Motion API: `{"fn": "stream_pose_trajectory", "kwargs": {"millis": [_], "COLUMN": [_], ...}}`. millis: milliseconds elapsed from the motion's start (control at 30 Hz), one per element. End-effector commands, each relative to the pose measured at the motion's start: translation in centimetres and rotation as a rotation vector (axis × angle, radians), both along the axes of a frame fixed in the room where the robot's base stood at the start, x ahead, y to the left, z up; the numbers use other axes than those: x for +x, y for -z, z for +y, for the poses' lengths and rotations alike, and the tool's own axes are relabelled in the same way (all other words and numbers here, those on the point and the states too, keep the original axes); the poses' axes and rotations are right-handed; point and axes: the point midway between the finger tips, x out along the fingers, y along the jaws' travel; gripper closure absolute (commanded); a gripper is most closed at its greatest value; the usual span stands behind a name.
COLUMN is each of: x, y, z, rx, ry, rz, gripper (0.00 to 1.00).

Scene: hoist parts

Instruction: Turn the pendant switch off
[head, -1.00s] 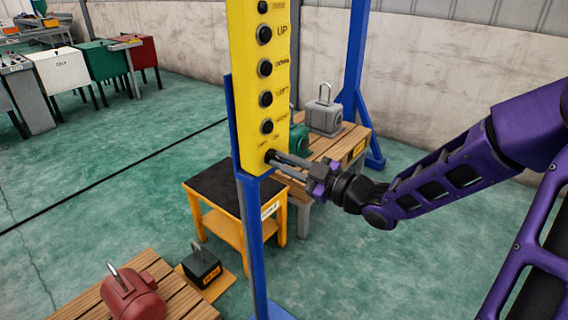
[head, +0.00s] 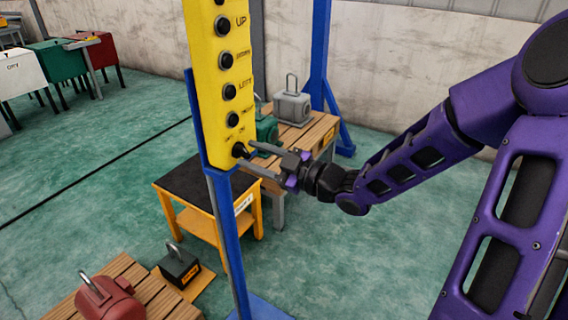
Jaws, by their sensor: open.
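The yellow pendant (head: 222,70) hangs upright on a blue post, with a column of black buttons and labels such as UP and LEFT. The pendant switch (head: 239,149) is the dark knob at its lower end, below the buttons. My gripper (head: 246,156) is open, its two fingers pointing left at the switch, one above and one below it. The fingertips are very close to the knob; I cannot tell whether they touch it. The knob's exact setting is too small to read.
The blue post (head: 228,240) stands below the pendant. Behind are a yellow table with a black top (head: 190,180) and a wooden bench with a grey hoist part (head: 292,107). A red part (head: 108,299) and a black weight (head: 179,266) sit at lower left. Green floor is open at right.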

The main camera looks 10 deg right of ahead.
Motion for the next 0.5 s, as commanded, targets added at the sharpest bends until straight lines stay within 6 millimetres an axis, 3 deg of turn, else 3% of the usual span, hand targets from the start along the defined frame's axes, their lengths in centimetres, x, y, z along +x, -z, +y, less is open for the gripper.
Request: {"fn": "stream_pose_trajectory", "kwargs": {"millis": [500], "x": [-7.1], "y": [-0.2], "z": [-9.4], "rx": [-0.001], "ry": [0.006], "rz": [0.002], "gripper": [0.54]}}
